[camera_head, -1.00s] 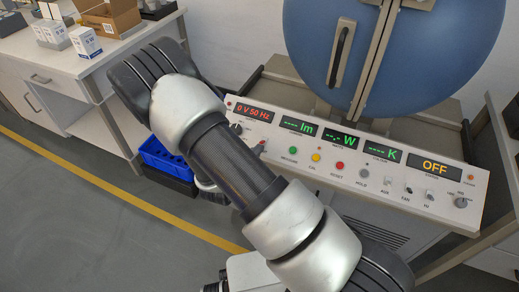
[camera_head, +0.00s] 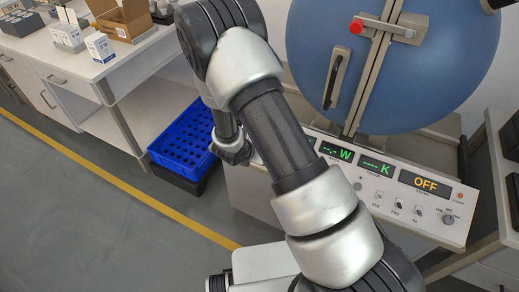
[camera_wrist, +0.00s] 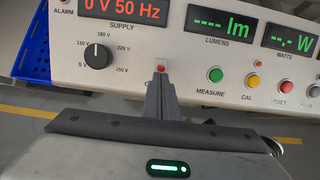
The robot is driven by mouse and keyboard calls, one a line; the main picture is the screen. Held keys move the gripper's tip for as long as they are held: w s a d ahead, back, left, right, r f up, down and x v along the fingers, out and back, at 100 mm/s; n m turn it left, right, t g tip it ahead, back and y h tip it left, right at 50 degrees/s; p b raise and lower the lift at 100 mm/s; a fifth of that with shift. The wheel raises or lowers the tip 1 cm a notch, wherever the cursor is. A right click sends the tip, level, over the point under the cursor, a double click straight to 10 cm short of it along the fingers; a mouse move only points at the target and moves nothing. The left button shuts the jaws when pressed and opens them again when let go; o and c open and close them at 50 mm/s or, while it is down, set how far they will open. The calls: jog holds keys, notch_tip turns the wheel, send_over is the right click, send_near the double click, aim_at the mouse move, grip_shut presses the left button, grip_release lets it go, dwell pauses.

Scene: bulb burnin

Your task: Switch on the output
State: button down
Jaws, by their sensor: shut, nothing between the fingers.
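In the wrist view the control panel (camera_wrist: 135,55) fills the top. Its supply display (camera_wrist: 124,10) reads 0 V 50 Hz.
A blue sphere (camera_head: 450,60) with a red-knobbed latch (camera_head: 356,27) stands behind the panel. A blue crate (camera_head: 185,135) is on the left, beside a white bench (camera_head: 75,65) with boxes. Lumens (camera_wrist: 222,23) and watts (camera_wrist: 290,40) displays show dashes.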

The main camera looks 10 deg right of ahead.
jog(key=shift+w+d+r+g+y+p, duration=0.15)
jog(key=shift+r+g+y+p, duration=0.15)
jog(key=shift+p, duration=0.3)
jog(key=shift+w+d+r+g+y+p, duration=0.1)
jog(key=shift+r+g+y+p, duration=0.1)
jog(key=shift+r+g+p, duration=0.3)
jog(key=shift+a+f+b, duration=0.15)
jog(key=shift+f+b, duration=0.3)
jog(key=shift+f, duration=0.15)
jog(key=shift+r, duration=0.2)
jog(key=shift+r+p, duration=0.45)
jog(key=shift+r, duration=0.2)
jog(key=shift+r, duration=0.1)
notch_tip(320, 180, up, 10)
jog(key=s+a+p, duration=0.1)
jog(key=p, duration=0.6)
jog(key=shift+s+p, duration=0.3)
jog(key=shift+s, duration=0.05)
jog(key=shift+f, duration=0.2)
